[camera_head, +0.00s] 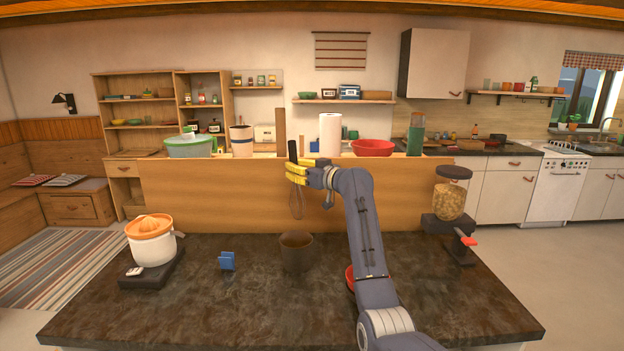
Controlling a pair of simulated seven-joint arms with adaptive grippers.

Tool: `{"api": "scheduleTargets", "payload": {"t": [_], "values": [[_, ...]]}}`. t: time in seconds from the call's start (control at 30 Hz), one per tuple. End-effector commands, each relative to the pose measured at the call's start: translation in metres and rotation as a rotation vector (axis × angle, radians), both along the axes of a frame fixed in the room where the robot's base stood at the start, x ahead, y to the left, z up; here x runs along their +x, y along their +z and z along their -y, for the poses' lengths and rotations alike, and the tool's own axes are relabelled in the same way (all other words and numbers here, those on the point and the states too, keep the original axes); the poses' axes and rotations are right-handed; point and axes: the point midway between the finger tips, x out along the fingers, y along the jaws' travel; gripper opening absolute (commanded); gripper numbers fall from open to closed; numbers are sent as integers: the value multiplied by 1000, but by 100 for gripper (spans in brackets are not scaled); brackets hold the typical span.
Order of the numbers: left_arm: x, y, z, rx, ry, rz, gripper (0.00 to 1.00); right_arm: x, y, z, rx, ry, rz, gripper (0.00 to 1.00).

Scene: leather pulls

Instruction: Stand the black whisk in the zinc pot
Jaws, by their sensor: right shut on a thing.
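My right gripper (297,173), with yellow fingers, is shut on the black whisk. The whisk's black handle (292,151) points up above the fingers, and its wire loops (296,204) hang below them, nearly upright. The zinc pot (296,252), a dark grey open vessel, stands on the counter. In the picture the whisk's lower end is just above the pot's rim, apart from it; I cannot tell how well they line up in depth. My left gripper is not in view.
On the dark counter (200,310) stand an orange-topped juicer (151,240) on a black scale (152,270), a blue holder (227,261) and a dispenser (450,200). A red bowl (350,278) is partly hidden by my arm. A wooden panel (210,195) rises behind.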

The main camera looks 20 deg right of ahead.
Motion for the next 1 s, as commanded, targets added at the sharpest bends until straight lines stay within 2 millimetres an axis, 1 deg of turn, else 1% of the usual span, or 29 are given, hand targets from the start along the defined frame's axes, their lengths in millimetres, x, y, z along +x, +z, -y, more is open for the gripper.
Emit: {"api": "scheduleTargets", "payload": {"t": [0.2, 0.43, 1.0], "values": [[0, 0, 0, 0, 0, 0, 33, 0, 2, 1, 42, -6, 77, 0], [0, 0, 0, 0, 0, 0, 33, 0, -2, 1, 50, -7, 98, 0], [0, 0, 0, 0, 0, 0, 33, 0, -38, 2, 51, -7, 96, 0]]}}
